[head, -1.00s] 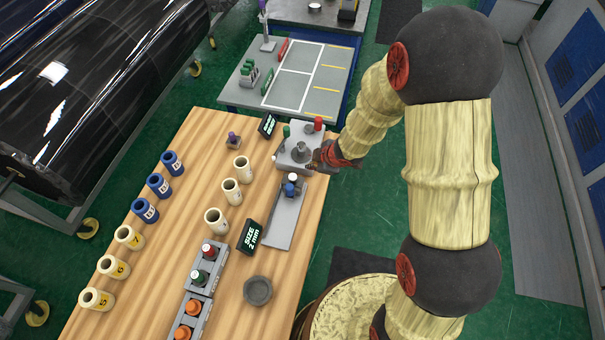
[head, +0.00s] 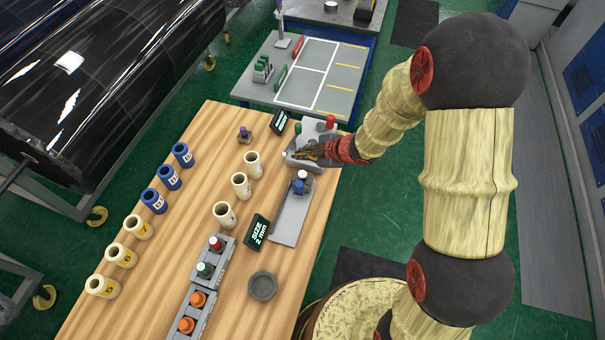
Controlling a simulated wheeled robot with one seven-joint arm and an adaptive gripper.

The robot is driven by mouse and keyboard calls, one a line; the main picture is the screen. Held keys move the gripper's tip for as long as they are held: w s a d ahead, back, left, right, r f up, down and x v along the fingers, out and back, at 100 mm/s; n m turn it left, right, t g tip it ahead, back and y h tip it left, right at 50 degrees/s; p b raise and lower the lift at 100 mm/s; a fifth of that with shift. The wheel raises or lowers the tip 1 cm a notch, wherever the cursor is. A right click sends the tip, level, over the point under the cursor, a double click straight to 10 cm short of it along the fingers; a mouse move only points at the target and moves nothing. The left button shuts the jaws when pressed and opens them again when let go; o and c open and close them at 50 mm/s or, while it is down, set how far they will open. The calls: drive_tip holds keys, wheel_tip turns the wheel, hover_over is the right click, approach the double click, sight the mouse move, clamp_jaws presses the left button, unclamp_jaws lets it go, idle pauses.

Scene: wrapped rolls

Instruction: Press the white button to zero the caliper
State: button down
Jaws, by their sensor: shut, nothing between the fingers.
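A small white button (head: 302,174) sits at the head of a grey plate-like device (head: 288,222), which I take to be the caliper. A blue part (head: 298,187) is just in front of it. My gripper (head: 300,153) is shut and empty. It is above a grey block (head: 292,161) behind the caliper, slightly up and left of the white button and apart from it in the picture. My gripper hides the middle of that block. A red knob (head: 330,122) and a green knob (head: 297,131) show there.
A black display (head: 258,231) reading "SIZE 2 mm" stands left of the caliper, with another display (head: 279,122) farther back. Several cream rolls (head: 241,185) and blue rolls (head: 168,178) stand on the wooden table (head: 200,215). A round grey dish (head: 262,286) and a button box (head: 208,262) are in front.

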drive_tip(key=b, duration=0.6)
hover_over(302, 176)
wheel_tip(302, 176, down, 7)
drive_tip(key=shift+w+r, duration=0.1)
drive_tip(key=shift+f+b, duration=0.7)
drive_tip(key=shift+f, duration=0.1)
drive_tip(key=shift+f, duration=0.15)
drive_tip(key=shift+f, duration=0.25)
drive_tip(key=shift+f+b, duration=0.85)
drive_tip(key=shift+f, duration=0.1)
idle(1.3)
drive_tip(key=shift+r, duration=0.1)
drive_tip(key=shift+r+p, duration=1.25)
drive_tip(key=shift+p, duration=0.05)
drive_tip(key=shift+r, duration=0.1)
